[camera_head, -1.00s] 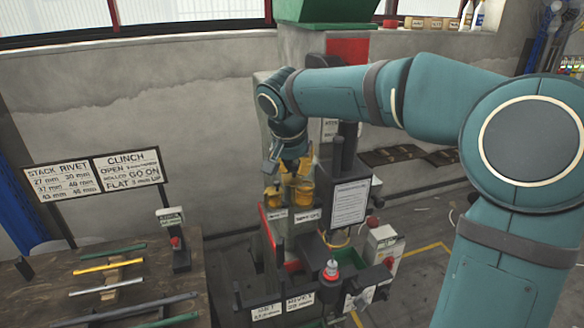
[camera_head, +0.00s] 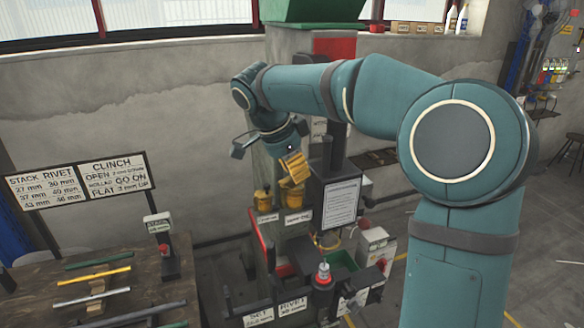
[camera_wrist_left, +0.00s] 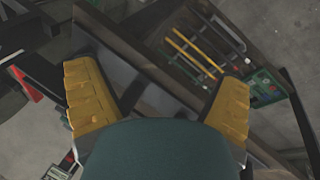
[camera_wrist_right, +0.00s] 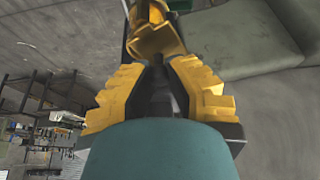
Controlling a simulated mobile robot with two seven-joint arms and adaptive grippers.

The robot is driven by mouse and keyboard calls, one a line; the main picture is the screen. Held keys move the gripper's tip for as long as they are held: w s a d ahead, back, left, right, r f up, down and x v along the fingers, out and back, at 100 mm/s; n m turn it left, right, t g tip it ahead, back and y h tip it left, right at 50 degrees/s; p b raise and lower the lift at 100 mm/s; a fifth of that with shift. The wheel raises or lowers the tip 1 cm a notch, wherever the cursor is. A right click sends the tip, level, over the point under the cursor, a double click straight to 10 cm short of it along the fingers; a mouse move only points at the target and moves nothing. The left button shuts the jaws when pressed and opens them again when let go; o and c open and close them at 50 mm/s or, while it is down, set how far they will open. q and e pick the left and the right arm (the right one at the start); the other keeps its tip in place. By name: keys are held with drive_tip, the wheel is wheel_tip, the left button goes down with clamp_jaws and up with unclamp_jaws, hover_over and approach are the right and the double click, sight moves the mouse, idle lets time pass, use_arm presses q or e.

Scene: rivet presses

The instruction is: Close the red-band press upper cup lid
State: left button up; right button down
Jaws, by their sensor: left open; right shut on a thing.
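The red-band press (camera_head: 335,47) stands against the wall, with two yellow cups on its left side, a left cup (camera_head: 263,199) and a right cup (camera_head: 291,192). My right gripper (camera_head: 294,168) is just above the right cup. In the right wrist view its yellow fingers (camera_wrist_right: 160,68) are close together at the edge of a tilted yellow lid-like part (camera_wrist_right: 156,42). A yellow cup (camera_wrist_right: 150,12) shows beyond it. The exact grip point is hidden. My left gripper (camera_wrist_left: 158,95) shows only in the left wrist view, open and empty.
A work table (camera_head: 30,280) with coloured bars and signs stands at the left. A white notice board (camera_head: 341,205) and a dark post stand close right of the cups. A green tray (camera_head: 343,260) sits lower on the press. My right arm spans the right side.

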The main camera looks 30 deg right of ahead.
drive_tip(key=m, duration=0.1)
drive_tip(key=s+m+g, duration=0.1)
drive_tip(key=m, duration=0.1)
drive_tip(key=m+g, duration=0.1)
drive_tip(key=m, duration=0.1)
drive_tip(key=shift+s+a+y+p, duration=0.1)
drive_tip(key=shift+s+y+p, duration=0.15)
drive_tip(key=shift+y+p, duration=0.15)
idle(0.3)
drive_tip(key=c, duration=0.9)
unclamp_jaws()
drive_tip(key=v, duration=1.2)
drive_tip(key=shift+s, duration=0.1)
